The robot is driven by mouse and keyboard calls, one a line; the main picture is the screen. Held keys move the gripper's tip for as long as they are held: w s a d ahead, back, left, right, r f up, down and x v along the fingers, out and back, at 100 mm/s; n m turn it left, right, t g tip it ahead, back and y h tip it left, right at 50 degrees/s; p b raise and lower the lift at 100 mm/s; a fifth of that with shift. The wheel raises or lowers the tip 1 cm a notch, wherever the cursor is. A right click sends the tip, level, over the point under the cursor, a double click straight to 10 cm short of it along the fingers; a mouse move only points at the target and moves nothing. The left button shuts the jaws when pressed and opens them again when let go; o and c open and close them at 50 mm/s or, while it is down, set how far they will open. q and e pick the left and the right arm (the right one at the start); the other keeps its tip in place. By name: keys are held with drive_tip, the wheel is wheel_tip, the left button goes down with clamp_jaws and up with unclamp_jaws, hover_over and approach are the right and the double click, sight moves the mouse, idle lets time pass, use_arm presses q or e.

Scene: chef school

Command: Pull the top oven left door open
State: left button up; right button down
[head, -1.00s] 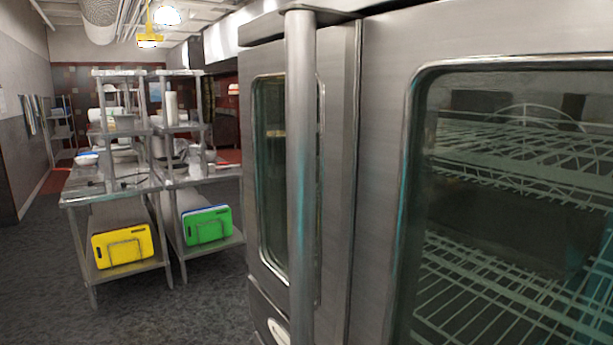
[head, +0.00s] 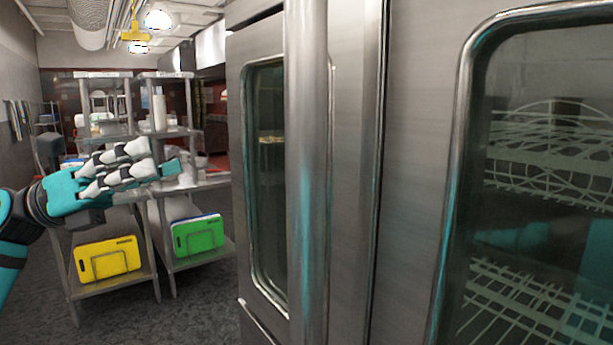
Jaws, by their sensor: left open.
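The top oven's left door (head: 352,200) stands right in front of me, a steel panel with a narrow dark window (head: 268,170). It looks shut against the door beside it. A thick vertical bar handle (head: 307,180) runs down the door and out of the top of the view. My left gripper (head: 165,170) is open and empty, to the left of the handle and apart from it, with its fingers pointing right. My right gripper is not in view.
The right oven door (head: 425,180) has a large window with wire racks (head: 530,290) behind it. Steel shelving at the left holds a yellow board (head: 108,260) and a green board (head: 198,237). The floor (head: 210,310) left of the oven is clear.

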use_arm(q)
drive_tip(key=s+d+r+m+g+y, duration=0.15)
drive_tip(key=s+m+y, duration=0.3)
drive_tip(key=s, duration=0.45)
drive_tip(key=p, duration=0.7)
approach(309, 167)
drive_tip(key=shift+m+h, duration=0.25)
drive_tip(key=shift+h, duration=0.2)
drive_tip(key=d, duration=0.3)
drive_tip(key=w+d, duration=0.1)
drive_tip(key=d, duration=0.2)
drive_tip(key=w+d+f, duration=0.1)
drive_tip(key=d, duration=0.2)
drive_tip(key=shift+d+f, duration=0.1)
drive_tip(key=shift+d, duration=0.3)
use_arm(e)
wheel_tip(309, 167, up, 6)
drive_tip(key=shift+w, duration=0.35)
use_arm(q)
drive_tip(key=shift+w+b, duration=0.1)
drive_tip(key=shift+b, duration=0.2)
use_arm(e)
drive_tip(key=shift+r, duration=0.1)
use_arm(q)
clamp_jaws()
drive_tip(key=shift+d, duration=0.1)
